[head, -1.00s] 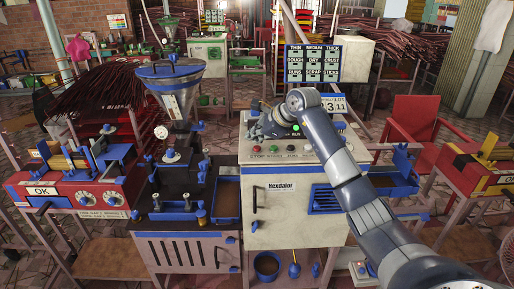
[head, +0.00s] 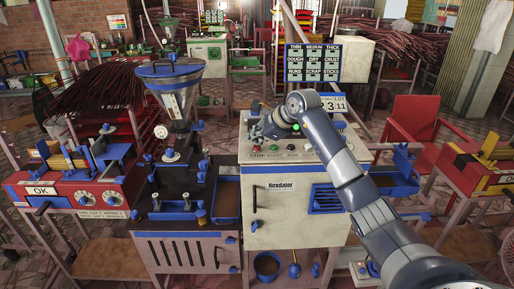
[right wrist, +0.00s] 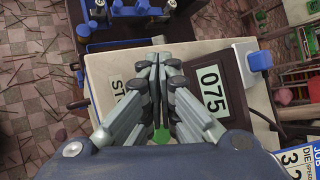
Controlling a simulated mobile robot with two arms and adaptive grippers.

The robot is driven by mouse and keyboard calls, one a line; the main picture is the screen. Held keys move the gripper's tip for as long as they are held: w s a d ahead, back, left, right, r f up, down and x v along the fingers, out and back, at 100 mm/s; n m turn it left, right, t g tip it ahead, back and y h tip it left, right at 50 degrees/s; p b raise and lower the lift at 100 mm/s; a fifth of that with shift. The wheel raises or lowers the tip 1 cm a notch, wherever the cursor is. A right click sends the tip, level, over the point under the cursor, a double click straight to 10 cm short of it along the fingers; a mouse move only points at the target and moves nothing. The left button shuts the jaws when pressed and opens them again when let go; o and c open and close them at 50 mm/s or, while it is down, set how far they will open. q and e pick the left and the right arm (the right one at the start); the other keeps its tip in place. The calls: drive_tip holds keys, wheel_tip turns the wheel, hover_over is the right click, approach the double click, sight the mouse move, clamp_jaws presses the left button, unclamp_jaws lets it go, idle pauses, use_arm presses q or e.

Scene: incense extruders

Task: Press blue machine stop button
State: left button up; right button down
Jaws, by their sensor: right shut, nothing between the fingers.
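The blue-trimmed machine (head: 262,215) has a cream body, with a row of buttons along the front of its sloped top panel. My right gripper (head: 257,134) is shut and empty over the panel, just behind the red button. In the right wrist view its fingertips (right wrist: 157,62) are together between the letters ST and a display. The red button is hidden there. Whether the fingers touch the panel, I cannot tell. My left gripper is out of view.
A display reading 075 (right wrist: 213,88) lies beside the fingers. A dark extruder with a metal hopper (head: 172,85) stands close on the left. A number sign (head: 335,104) and a label board (head: 313,63) rise behind the panel.

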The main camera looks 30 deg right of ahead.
sight(255, 148)
drive_tip(key=shift+f+b, duration=0.4)
drive_tip(key=shift+f, duration=0.15)
idle(0.6)
drive_tip(key=shift+r, duration=0.15)
drive_tip(key=shift+r+p, duration=0.65)
drive_tip(key=shift+r, duration=0.2)
drive_tip(key=shift+r+p, duration=1.8)
drive_tip(key=shift+r, duration=0.75)
drive_tip(key=shift+f, duration=0.1)
